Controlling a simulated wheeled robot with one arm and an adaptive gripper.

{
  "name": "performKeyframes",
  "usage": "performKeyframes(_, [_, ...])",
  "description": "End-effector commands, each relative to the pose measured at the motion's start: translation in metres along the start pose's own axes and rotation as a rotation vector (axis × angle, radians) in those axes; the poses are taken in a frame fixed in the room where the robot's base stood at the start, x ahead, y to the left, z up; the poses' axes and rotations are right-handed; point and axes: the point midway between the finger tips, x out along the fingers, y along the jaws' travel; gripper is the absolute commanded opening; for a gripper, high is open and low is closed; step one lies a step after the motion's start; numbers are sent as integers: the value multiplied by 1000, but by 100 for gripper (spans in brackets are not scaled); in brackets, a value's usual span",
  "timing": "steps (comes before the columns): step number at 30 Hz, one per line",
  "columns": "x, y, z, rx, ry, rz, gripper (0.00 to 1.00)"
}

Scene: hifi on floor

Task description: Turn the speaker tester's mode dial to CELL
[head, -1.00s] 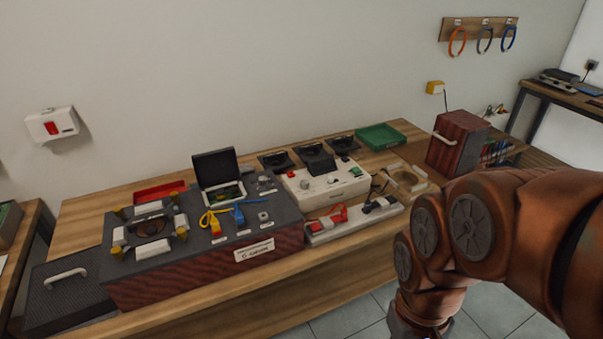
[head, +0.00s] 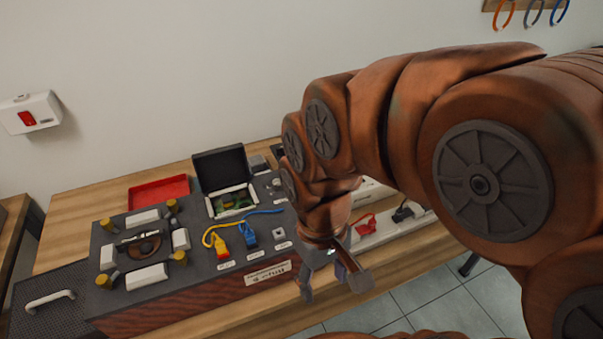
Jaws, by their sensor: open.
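A dark-topped bench unit (head: 190,282) with a reddish front and a name label stands on the wooden table; I take it as the speaker tester. A round speaker-like part sits among white blocks on its left. I cannot tell which fitting is the mode dial, and no CELL mark is readable. My gripper (head: 334,284) is open and empty, in front of the unit's right end, apart from the fittings.
An open black case (head: 219,167) stands behind the plugs. A red tray (head: 158,193) lies at the back left. A white box (head: 371,193) is mostly hidden behind my arm. A strip with a red plug (head: 364,225) lies right of the unit. Tiled floor (head: 412,306) is in front.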

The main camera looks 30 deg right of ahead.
Motion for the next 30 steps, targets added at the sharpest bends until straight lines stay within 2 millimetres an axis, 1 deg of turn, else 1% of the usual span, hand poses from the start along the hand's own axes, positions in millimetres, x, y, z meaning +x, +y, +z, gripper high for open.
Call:
performKeyframes(1, [3, 3, -14, -8, 5, -3, 58])
performKeyframes(2, [2, 4, -21, -21, 6, -4, 58])
performKeyframes(8, [-6, 20, -86, -135, 33, -7, 58])
performKeyframes(9, [-6, 24, -98, -157, 37, -8, 58])
performKeyframes(14, [-8, 45, -148, -238, 55, -9, 58])
performKeyframes(18, [-6, 69, -191, -302, 75, -8, 58])
performKeyframes(23, [0, 101, -236, -369, 95, -2, 58])
performKeyframes(27, [12, 133, -274, -426, 110, 8, 58])
performKeyframes(30, [21, 158, -298, -463, 119, 15, 58])
